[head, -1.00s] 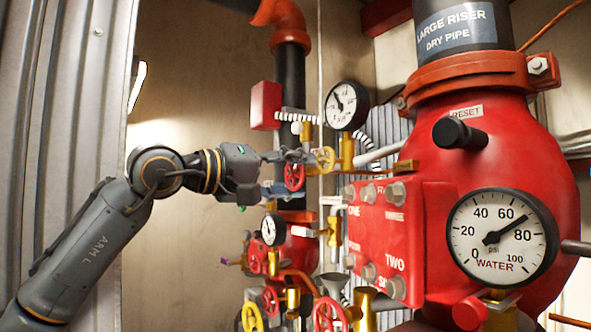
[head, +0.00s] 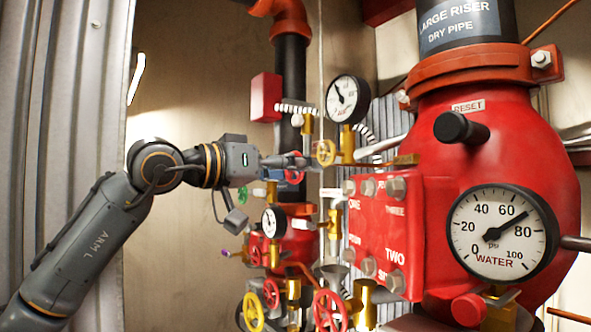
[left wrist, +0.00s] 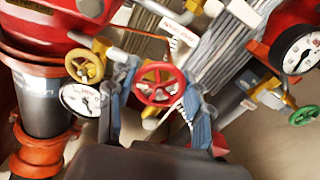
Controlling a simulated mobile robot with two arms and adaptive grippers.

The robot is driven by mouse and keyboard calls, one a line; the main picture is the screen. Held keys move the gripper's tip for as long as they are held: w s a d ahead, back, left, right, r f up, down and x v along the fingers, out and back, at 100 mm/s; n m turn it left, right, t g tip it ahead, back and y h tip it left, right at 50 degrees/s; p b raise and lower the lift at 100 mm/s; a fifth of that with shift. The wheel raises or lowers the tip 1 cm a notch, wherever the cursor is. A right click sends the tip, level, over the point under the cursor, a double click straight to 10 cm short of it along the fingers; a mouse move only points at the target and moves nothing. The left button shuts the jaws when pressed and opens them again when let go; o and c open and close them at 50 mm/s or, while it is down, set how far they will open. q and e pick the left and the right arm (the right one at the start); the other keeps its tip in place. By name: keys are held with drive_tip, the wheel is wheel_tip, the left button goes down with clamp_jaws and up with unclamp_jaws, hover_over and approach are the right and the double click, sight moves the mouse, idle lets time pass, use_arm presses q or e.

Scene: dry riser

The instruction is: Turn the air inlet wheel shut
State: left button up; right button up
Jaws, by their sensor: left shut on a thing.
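A small red handwheel (head: 292,176) sits on the pipework left of the big red valve body. In the head view it is partly hidden by my left gripper (head: 299,161). In the left wrist view the red wheel (left wrist: 158,86) shows face-on, with the fingers of my left gripper (left wrist: 158,80) on either side of its rim. The gripper is shut on this wheel. No label on the wheel can be read, so I cannot confirm from lettering that it is the air inlet. My right gripper is not in view.
A yellow handwheel (head: 326,152) and a small gauge (head: 347,98) are close right of the gripper. The red valve body (head: 500,150) with its water gauge (head: 502,234) fills the right. Several handwheels crowd below. Bare wall (head: 180,240) lies left of the pipework.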

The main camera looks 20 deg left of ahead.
use_arm(q)
drive_tip(key=shift+f, duration=0.25)
drive_tip(key=o, duration=0.9)
drive_tip(key=shift+r, duration=0.1)
drive_tip(key=shift+a, duration=0.1)
drive_tip(key=v, duration=1.1)
drive_tip(key=shift+s+a, duration=0.25)
drive_tip(key=shift+s, duration=0.1)
